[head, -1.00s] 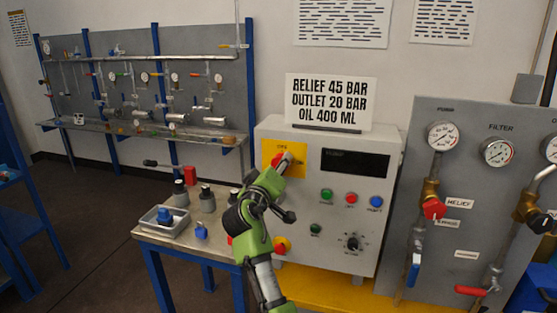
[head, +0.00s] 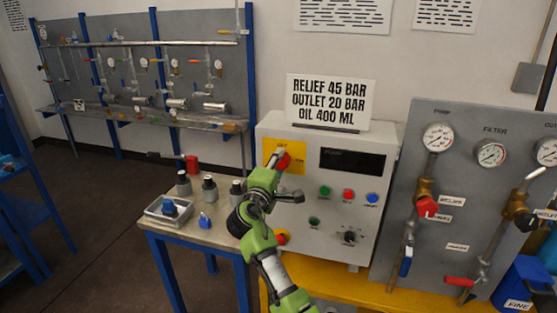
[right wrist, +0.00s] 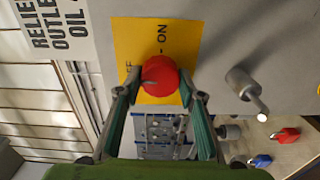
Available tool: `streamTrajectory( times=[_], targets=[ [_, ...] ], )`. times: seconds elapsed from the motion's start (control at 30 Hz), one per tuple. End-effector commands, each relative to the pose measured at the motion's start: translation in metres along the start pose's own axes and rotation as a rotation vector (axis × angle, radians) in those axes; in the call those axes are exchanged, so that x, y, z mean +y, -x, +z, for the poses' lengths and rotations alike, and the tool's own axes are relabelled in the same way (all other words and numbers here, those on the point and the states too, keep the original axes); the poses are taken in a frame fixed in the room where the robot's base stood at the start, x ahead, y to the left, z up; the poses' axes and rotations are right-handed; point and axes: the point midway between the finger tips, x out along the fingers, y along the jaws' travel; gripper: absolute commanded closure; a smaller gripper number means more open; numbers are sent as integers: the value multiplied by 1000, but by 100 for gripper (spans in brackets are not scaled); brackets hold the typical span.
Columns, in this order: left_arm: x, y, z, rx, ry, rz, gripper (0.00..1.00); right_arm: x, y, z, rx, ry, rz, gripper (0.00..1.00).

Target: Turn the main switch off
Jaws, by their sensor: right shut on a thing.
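The main switch is a red knob (head: 284,161) on a yellow plate (head: 298,180) at the upper left of the grey-white control box (head: 340,220). My right gripper (head: 278,160) is at the knob, with one finger visible across its left side. In the right wrist view the red knob (right wrist: 160,74) sits between the two fingertips of my right gripper (right wrist: 158,98), which is shut on it. The word ON shows on the yellow plate (right wrist: 185,45); the other label is partly hidden by the knob and finger. My left gripper is not in view.
The box also carries a dark display (head: 352,160), several coloured buttons, a black dial (head: 349,237) and a red stop button (head: 281,237). A gauge panel (head: 465,190) stands right.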

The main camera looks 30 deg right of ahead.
Motion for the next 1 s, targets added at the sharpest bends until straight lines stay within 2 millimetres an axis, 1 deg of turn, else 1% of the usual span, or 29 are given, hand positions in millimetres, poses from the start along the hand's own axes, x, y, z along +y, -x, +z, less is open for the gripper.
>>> streamTrajectory(
  times=[0.03, 0.23, 0.63, 0.67, 0.7, 1.0],
  targets=[
    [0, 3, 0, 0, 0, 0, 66, 4, -1, 1, -2, 12, 5, 86],
    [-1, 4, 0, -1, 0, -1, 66, 3, -1, 1, -2, 43, 6, 86],
    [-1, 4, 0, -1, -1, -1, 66, 4, -1, 1, -2, 47, 7, 86],
    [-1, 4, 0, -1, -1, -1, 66, 4, -1, 1, -2, 47, 7, 57],
    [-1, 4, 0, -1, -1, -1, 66, 3, -1, 1, -2, 47, 7, 48],
    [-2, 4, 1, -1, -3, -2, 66, 1, 0, 0, -1, 45, 3, 48]
  ],
)
